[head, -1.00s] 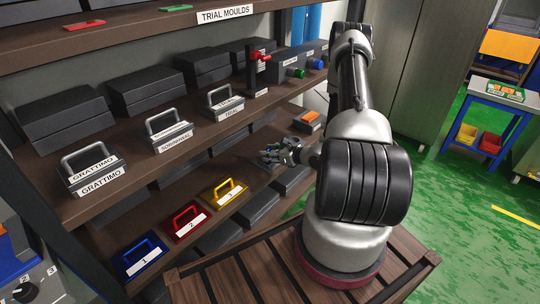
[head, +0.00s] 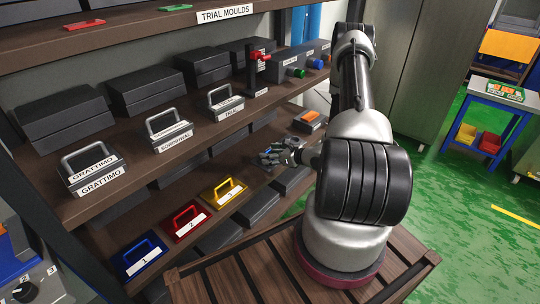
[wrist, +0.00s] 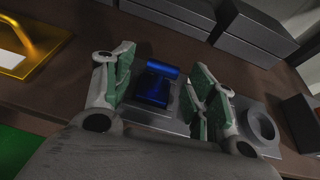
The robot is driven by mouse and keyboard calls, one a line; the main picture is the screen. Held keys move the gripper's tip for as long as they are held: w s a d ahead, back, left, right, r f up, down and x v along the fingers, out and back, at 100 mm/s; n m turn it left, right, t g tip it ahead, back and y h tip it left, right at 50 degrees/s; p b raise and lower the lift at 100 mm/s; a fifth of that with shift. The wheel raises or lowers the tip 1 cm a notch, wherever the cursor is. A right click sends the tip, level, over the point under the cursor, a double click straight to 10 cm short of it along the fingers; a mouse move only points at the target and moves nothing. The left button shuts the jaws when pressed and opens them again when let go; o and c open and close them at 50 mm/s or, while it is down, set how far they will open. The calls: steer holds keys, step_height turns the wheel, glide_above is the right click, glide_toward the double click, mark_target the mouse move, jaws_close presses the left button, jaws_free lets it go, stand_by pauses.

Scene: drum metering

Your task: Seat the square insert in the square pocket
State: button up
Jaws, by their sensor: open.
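My gripper (wrist: 162,80) is open, its green-padded fingers on either side of a dark blue block (wrist: 158,84). The blue block sits on or in a grey plate (wrist: 155,117) on the brown shelf. I cannot tell whether it is the square insert or whether it is down in a pocket. A gap shows between the left finger and the block; the right fingers hide part of the plate beside it. A grey ring-shaped part (wrist: 262,124) stands at the plate's right. In the head view my gripper (head: 277,155) is over the lower shelf, and the block there is not clear.
A yellow-handled plate (head: 224,192), a red one (head: 186,222) and a blue one (head: 140,254) lie left along the lower shelf. An orange-topped dark box (head: 308,120) lies behind my gripper. Dark boxes (wrist: 250,30) line the back in the wrist view.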

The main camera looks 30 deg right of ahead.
steer(key=v, duration=1.1)
steer(key=shift+r, duration=0.1)
